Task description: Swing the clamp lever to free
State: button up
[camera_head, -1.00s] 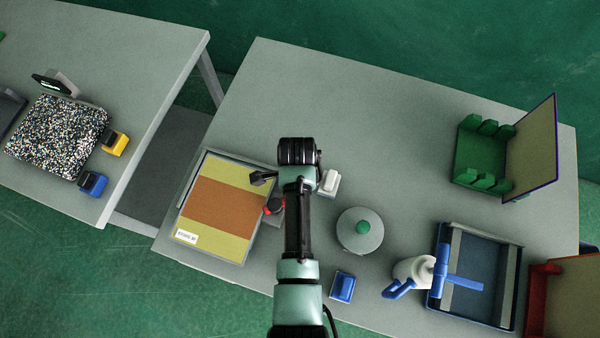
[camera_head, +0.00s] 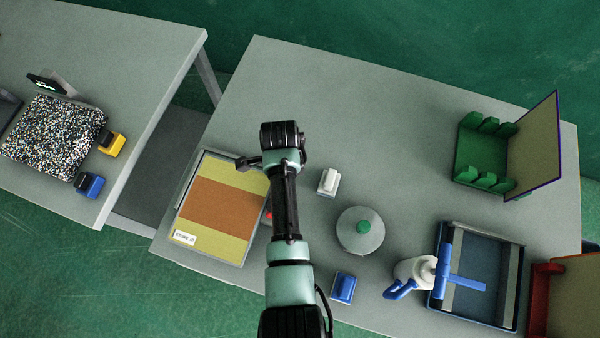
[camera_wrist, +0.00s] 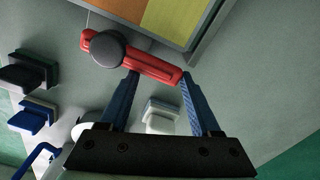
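The clamp lever (camera_wrist: 155,67) is a red bar with a round dark grey knob or pivot (camera_wrist: 107,48) in the wrist view, beside the edge of the striped frame. In the head view only a bit of red (camera_head: 269,216) shows past my arm. My gripper (camera_wrist: 160,75) is open, its two blue fingers apart. In the wrist view the fingertips lie at the lever's bar, one near its middle and one by its free end; I cannot tell whether they touch it. The head view mostly hides my gripper under the arm.
The yellow-and-orange frame (camera_head: 221,204) lies left of my arm. The table's far middle is clear.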

jog(key=r+p, duration=0.4)
jog(key=a+r+p, duration=0.1)
jog(key=r, duration=0.1)
jog(key=shift+s+p, duration=0.3)
jog(key=shift+p, duration=0.1)
jog(key=shift+d+r+p, duration=0.1)
jog(key=shift+r+p, duration=0.4)
jog(key=shift+p, duration=0.1)
jog(key=shift+w+f, duration=0.1)
jog(key=shift+w+d, duration=0.1)
